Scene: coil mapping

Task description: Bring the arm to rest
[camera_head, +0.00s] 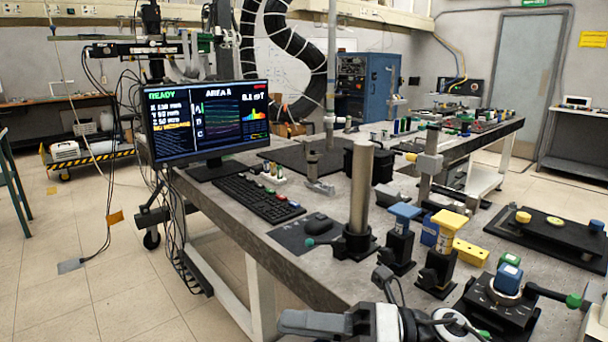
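My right gripper (335,318) shows at the bottom edge, in front of the near side of the grey bench (335,270). Grey and black parts of it show beside a pale round wrist piece, and the frame edge cuts off the rest. I cannot make out both fingertips, so its opening is unclear. I see nothing held in it. My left gripper is not in view.
A monitor (210,118) reads "READY" and "AREA A", with a keyboard (258,198) before it. A tall metal post (361,190) and blue-topped (404,211) and yellow-topped (449,220) mounts stand near my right gripper. Open floor (80,285) lies left.

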